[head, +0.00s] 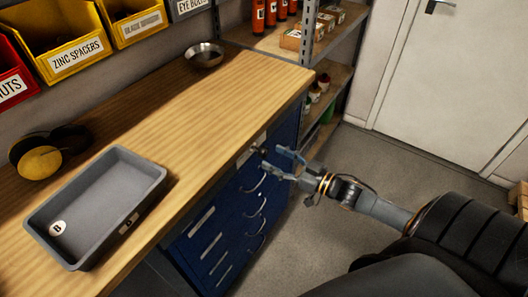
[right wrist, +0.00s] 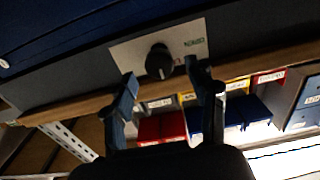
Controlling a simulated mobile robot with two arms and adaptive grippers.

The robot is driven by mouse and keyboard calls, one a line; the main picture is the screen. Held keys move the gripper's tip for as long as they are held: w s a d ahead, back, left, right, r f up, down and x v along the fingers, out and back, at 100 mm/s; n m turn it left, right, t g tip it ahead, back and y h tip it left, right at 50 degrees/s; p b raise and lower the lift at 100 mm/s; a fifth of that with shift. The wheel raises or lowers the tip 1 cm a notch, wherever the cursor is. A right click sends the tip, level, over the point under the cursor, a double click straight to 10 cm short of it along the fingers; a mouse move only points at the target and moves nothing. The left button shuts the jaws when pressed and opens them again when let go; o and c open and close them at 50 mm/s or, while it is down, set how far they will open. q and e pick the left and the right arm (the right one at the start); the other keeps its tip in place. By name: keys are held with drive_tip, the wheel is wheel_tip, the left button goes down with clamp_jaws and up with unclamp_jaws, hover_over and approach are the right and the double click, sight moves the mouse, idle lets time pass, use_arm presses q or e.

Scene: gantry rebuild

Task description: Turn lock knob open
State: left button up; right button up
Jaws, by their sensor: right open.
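The lock knob (right wrist: 159,62) is black and round, on a pale plate (right wrist: 128,56) in the right wrist view. The plate has green "OPEN" lettering to the right of the knob and a small red mark beside it. In the head view, the plate (head: 245,156) is at the top of the blue drawer cabinet (head: 232,207), under the bench edge. My right gripper (head: 271,158) is open in front of the knob. In the right wrist view, its fingertips (right wrist: 163,79) are apart, one on each side just below the knob. I cannot tell whether they touch it. My left gripper is not in view.
The wooden bench (head: 190,120) holds a grey tray (head: 40,215), a metal bowl (head: 205,56) and black-and-yellow ear defenders (head: 40,160). A shelf rack (head: 306,45) stands beyond the cabinet. Open floor (head: 390,165) lies to the right, before a white door (head: 450,80).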

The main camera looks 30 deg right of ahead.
sight(267, 154)
drive_tip(key=shift+x, duration=2.4)
drive_tip(key=shift+f, duration=0.1)
drive_tip(key=c, duration=1.2)
drive_tip(key=shift+o, duration=0.2)
